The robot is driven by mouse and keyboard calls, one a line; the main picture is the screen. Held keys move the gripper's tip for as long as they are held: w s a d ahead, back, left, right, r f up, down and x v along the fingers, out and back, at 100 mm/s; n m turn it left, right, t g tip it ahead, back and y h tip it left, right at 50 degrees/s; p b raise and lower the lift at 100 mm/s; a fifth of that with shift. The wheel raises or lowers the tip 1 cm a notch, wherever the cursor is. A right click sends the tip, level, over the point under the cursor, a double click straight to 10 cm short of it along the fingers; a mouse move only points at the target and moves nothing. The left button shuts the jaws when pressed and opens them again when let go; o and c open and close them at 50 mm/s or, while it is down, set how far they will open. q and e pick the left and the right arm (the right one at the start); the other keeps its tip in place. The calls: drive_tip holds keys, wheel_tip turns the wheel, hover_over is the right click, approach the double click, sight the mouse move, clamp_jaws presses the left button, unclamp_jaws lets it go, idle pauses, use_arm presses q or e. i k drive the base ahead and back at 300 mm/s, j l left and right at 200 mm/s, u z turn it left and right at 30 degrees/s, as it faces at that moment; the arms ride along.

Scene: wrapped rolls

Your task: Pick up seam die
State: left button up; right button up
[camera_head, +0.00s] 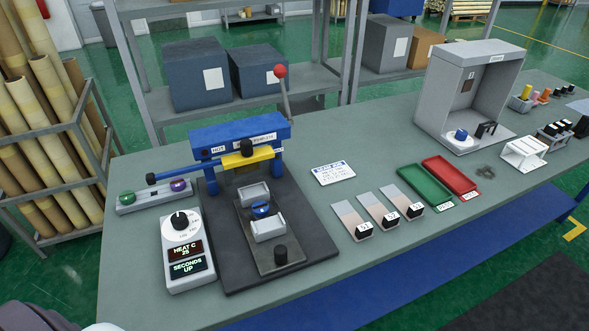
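No part is readably labelled as the seam die, so I cannot tell which one it is. A grey rack (130,203) left of the press holds a green-knobbed piece (127,198) and a purple-knobbed piece (178,185). The blue press (240,135) has a yellow bar (248,158) with a black knob under its head. A blue round piece (260,209) sits between two light grey blocks on the press's sliding plate. Another blue-knobbed piece (460,135) is in the grey open-front booth (430,98).
A heat and seconds control box (186,235) stands left of the press, and its red-tipped lever (281,72) rises behind. A white card (333,173), several sample strips (352,220), a green tray (408,171) and a red tray (450,160) lie to the right. The front table edge is mostly clear.

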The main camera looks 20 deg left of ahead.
sight(260, 209)
drive_tip(key=u, duration=0.95)
